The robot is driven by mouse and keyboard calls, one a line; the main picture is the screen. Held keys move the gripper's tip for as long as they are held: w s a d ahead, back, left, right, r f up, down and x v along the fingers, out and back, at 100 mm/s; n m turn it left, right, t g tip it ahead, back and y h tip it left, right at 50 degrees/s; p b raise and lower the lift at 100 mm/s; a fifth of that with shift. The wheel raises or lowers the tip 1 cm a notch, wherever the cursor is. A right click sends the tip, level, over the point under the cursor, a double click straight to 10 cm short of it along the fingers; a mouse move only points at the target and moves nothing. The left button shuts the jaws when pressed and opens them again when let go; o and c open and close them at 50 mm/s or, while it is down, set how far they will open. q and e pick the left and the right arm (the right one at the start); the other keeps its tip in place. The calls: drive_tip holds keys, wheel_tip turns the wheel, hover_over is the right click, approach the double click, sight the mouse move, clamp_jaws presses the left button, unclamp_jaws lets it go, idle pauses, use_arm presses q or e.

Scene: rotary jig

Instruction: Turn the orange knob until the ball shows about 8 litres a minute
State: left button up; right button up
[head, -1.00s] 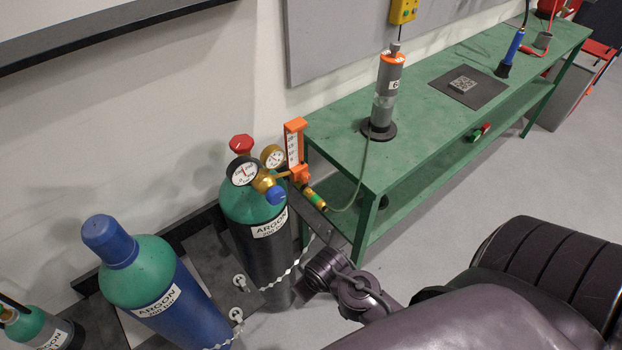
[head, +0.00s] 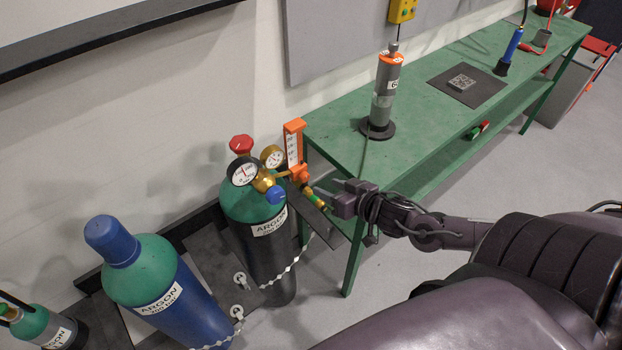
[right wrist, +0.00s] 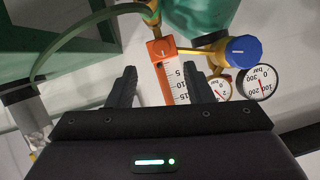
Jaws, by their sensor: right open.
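The orange flowmeter (head: 293,143) with a white scale stands beside the regulator on the black and green argon cylinder (head: 268,240). Its orange knob (head: 300,174) is at its lower end. In the right wrist view the orange knob end (right wrist: 162,48) and the scale (right wrist: 177,85) with marks 5, 10 and 15 show between the fingers. I cannot make out the ball. My right gripper (head: 328,188) is open and empty, just right of the knob and apart from it; its two fingers also show in the right wrist view (right wrist: 160,82). My left gripper is not in view.
A blue cap (head: 276,194), two gauges (head: 243,171) and a red valve wheel (head: 241,144) crowd the regulator. A brass and green hose fitting (head: 318,200) sits close to my right gripper. The green bench (head: 420,120) stands to the right; a blue argon cylinder (head: 170,300) is at the left.

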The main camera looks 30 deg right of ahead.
sight(306, 178)
drive_tip(key=x, duration=0.6)
drive_tip(key=shift+r, duration=0.2)
drive_tip(key=shift+x, duration=0.95)
drive_tip(key=shift+f, duration=0.1)
drive_tip(key=shift+a, duration=0.1)
drive_tip(key=c, duration=1)
